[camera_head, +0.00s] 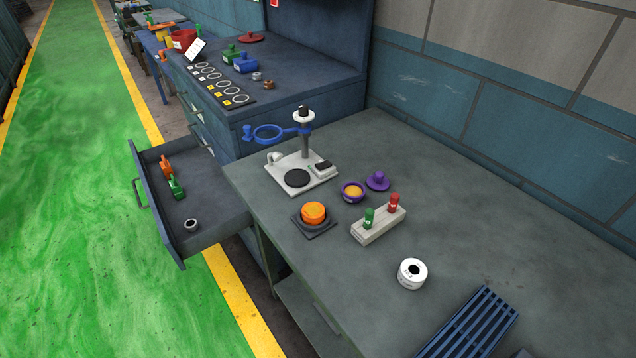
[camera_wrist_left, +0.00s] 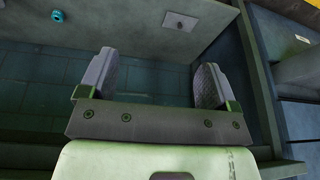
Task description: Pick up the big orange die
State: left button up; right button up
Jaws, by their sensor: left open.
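A thick, round orange piece (camera_head: 313,212), the likeliest match for the big orange die, sits on a dark square base (camera_head: 316,228) near the left edge of the grey workbench (camera_head: 480,230). My left gripper (camera_wrist_left: 153,78) shows only in the left wrist view. Its two fingers are spread apart with nothing between them. That view shows a dark tiled surface and a grey panel beyond the fingers, and no orange piece. My right gripper is in neither view.
A white stand with a blue ring (camera_head: 268,134), a purple bowl (camera_head: 353,192), a purple knobbed piece (camera_head: 377,181) and a block with green and red pegs (camera_head: 377,226) surround it. A white roll (camera_head: 412,273) and blue rack (camera_head: 470,325) are nearer. An open drawer (camera_head: 215,195) juts out left.

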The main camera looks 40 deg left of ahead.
pick_arm(q)
notch_tip(320, 180, up, 22)
jog(key=w+p, duration=0.1)
jog(key=p, duration=1.9)
jog(key=w+d+r+n+h+p, duration=0.1)
jog(key=w+d+r+h+p, duration=0.1)
jog(key=w+d+r+p, duration=0.35)
jog(key=w+a+n+g+p, duration=0.15)
jog(key=w+n, duration=0.35)
jog(key=w, duration=0.9)
jog(key=w+a+r+n+g+y, duration=0.1)
jog(key=w+a+r+n, duration=0.3)
jog(key=w+a+n, duration=0.3)
jog(key=w+a+r+n+g+y, duration=0.1)
jog(key=w+a+r+n, duration=0.35)
jog(key=a, duration=0.45)
jog(key=b, duration=0.1)
send_over(313, 209)
notch_tip(313, 209, down, 8)
jog(key=shift+s+d+f+b, duration=0.1)
jog(key=shift+f, duration=0.95)
jog(key=shift+s+d+f+b, duration=0.15)
jog(key=shift+f, duration=0.9)
jog(key=shift+s+d+f+b, duration=0.1)
jog(key=shift+f, duration=0.95)
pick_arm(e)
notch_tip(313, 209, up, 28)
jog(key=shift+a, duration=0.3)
